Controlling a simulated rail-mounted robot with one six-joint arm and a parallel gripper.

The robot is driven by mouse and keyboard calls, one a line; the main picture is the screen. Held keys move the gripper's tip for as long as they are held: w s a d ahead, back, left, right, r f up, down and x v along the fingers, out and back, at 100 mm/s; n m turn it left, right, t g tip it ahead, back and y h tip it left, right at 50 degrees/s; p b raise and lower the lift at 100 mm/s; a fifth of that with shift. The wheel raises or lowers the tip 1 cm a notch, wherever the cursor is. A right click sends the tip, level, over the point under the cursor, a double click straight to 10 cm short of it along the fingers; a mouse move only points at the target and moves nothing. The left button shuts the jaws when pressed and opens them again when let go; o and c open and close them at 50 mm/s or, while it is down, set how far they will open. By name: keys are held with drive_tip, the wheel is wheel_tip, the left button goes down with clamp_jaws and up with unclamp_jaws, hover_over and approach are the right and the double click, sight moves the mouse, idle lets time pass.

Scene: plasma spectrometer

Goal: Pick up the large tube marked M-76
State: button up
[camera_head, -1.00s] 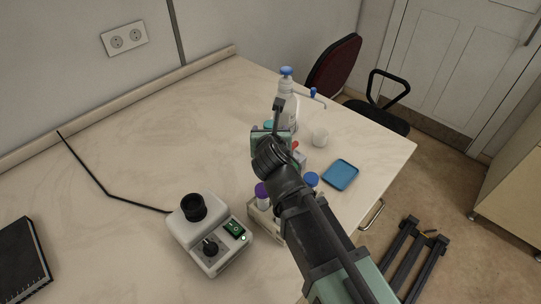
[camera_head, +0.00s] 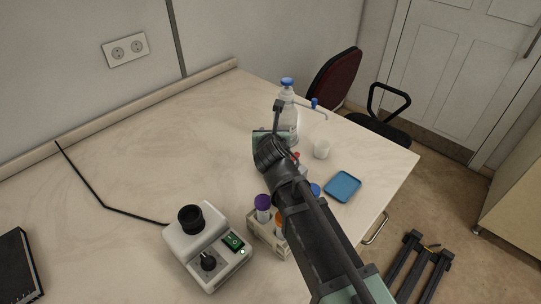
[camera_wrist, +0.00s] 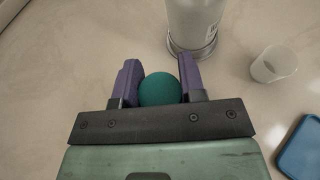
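A round teal cap (camera_wrist: 160,90) sits between the two purple fingers of my gripper (camera_wrist: 159,80) in the wrist view. The fingers stand on either side of it, very close to its edges; whether they press on it is not clear. The tube under this cap is hidden. In the head view my gripper is mostly hidden behind my own wrist. A rack (camera_head: 256,226) there holds tubes with a purple cap (camera_head: 263,202) and an orange cap (camera_head: 279,220); a blue cap (camera_head: 315,189) shows beside my arm. No M-76 marking is readable.
A wash bottle (camera_head: 287,112) stands just beyond my gripper, with a small white cup (camera_head: 321,149) to its right. A blue tray (camera_head: 342,186) lies near the table edge. A white mixer-like device (camera_head: 207,245) stands front left.

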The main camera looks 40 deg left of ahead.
clamp_jaws()
wheel_tip(320, 180, up, 20)
drive_tip(key=p, duration=2)
